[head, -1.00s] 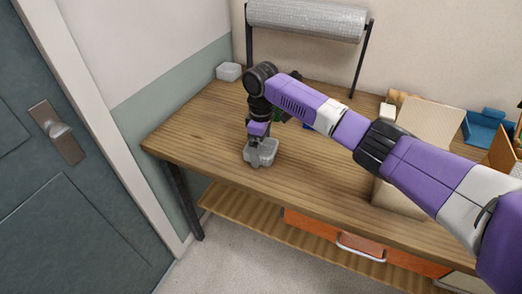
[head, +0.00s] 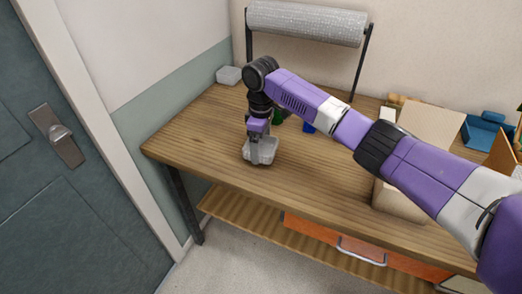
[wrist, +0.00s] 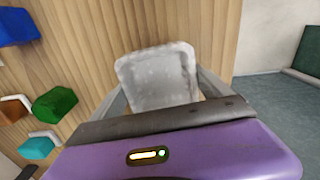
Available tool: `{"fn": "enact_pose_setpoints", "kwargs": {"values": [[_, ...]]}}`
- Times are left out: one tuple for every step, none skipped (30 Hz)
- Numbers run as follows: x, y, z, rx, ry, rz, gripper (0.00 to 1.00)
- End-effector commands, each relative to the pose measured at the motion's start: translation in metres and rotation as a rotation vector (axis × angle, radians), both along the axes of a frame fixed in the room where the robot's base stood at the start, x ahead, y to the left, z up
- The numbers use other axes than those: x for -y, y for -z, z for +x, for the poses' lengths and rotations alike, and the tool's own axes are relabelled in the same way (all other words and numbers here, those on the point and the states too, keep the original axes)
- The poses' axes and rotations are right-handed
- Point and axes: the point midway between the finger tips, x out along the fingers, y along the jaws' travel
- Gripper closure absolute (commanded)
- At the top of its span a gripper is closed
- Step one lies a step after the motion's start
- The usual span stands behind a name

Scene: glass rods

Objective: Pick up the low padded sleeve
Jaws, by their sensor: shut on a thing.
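The low padded sleeve (head: 265,155), a pale grey, translucent-looking, box-like piece, is near the front left of the wooden table. My gripper (head: 257,149) points down at it from above and is shut on it. In the wrist view the sleeve (wrist: 158,78) sits between the two fingers, with its rounded, mottled face toward the camera. My gripper (wrist: 160,98) covers its lower end. I cannot tell whether the sleeve's underside is clear of the table.
Another pale grey piece (head: 229,75) lies at the table's back left corner. Blue (wrist: 14,27), green (wrist: 54,104) and other coloured things lie beside the sleeve. A bubble-wrap roll (head: 307,22) stands behind; a cardboard box (head: 431,125) and blue bin (head: 484,131) are right. The front left tabletop is clear.

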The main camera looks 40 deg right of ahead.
Motion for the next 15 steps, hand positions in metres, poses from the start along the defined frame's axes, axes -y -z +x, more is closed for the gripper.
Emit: {"fn": "enact_pose_setpoints", "kwargs": {"values": [[0.0, -0.01, 0.001, 0.004, -0.001, 0.0, 0.5], [0.0, -0.016, 0.001, 0.004, -0.002, 0.0, 0.5], [0.0, -0.025, 0.001, 0.004, -0.002, 0.0, 0.5], [0.0, -0.033, 0.001, 0.005, -0.002, -0.001, 0.5], [0.0, -0.041, 0.001, 0.005, -0.002, -0.002, 0.5], [0.0, -0.052, 0.002, 0.005, -0.002, -0.001, 0.5], [-0.001, -0.06, 0.002, 0.006, -0.002, -0.001, 0.5], [-0.001, -0.069, 0.001, 0.006, -0.002, -0.001, 0.5], [-0.001, -0.081, 0.002, 0.005, -0.002, -0.001, 0.5], [0.0, -0.089, 0.002, 0.006, -0.001, -0.001, 0.5], [0.0, -0.097, 0.001, 0.004, -0.001, -0.001, 0.5], [0.0, -0.108, 0.001, 0.004, -0.001, -0.001, 0.5], [0.0, -0.116, 0.001, 0.004, -0.002, -0.002, 0.5], [-0.001, -0.123, 0.001, 0.005, -0.002, -0.001, 0.5], [0.001, -0.136, 0.001, 0.004, -0.001, -0.005, 0.5]]}}
